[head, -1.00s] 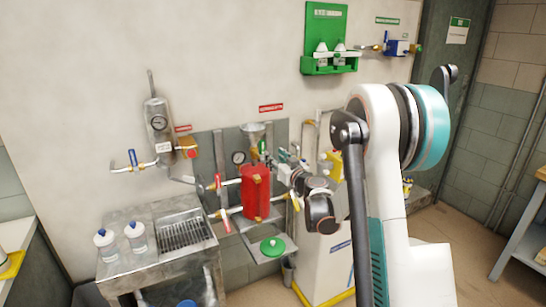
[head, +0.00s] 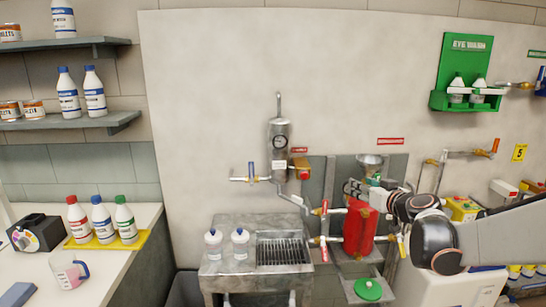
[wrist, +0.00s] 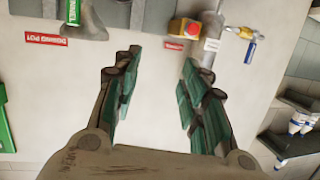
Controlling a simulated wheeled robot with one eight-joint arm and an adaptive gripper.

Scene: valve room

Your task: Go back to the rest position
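My gripper (head: 355,188) is in front of the wall pipework, partly covering the upper part of a red vessel (head: 360,228). In the wrist view, its two green-padded fingers (wrist: 158,62) are spread apart. Only pale wall shows between them, so it is open and empty. My arm reaches in from the right of the head view. The wrist picture is upside down.
A metal funnel (head: 370,160) is just above my gripper. A green lid (head: 368,289) lies on a ledge below. A counter (head: 120,245) holds several bottles. A green eyewash station (head: 468,75) hangs upper right.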

